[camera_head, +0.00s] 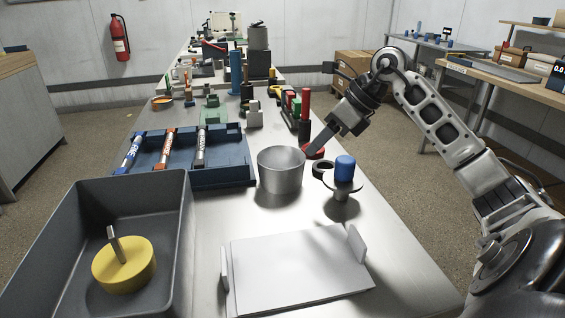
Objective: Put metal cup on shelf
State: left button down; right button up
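The metal cup (281,174), a plain grey open-topped cylinder, stands upright on the long steel table, right of the blue tool tray. My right gripper (315,146) reaches in from the right, tilted down, with its fingertips close to the cup's right rim. Only one long flat finger shows clearly. I cannot tell whether it touches the cup or whether the fingers are open. A raised wooden shelf (541,27) stands above the workbench at the far right. My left gripper is not in view.
A dark bin (178,215) with a yellow disc (124,266) stands front left. The blue tray (237,171) holds several tubes. A blue-topped part on a stand (344,169) is close right of the cup. A white plate (297,272) lies in front. Tools crowd the table behind.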

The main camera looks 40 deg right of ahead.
jog(key=s+d+r+n+t+y+p, duration=0.1)
jog(key=s+d+n, duration=0.1)
jog(key=n, duration=0.2)
jog(key=p, duration=0.2)
send_near(271, 181)
jog(key=shift+w+a+f, duration=0.1)
jog(key=shift+w+f, duration=0.25)
jog(key=shift+f, duration=0.25)
jog(key=shift+w+a+f, duration=0.1)
jog(key=shift+w+f, duration=0.25)
jog(key=shift+f, duration=0.25)
jog(key=p+x, duration=0.1)
jog(key=x, duration=0.3)
jog(key=shift+w+a, duration=0.35)
jog(key=shift+w+f, duration=0.1)
jog(key=shift+f, duration=0.2)
grip_shut()
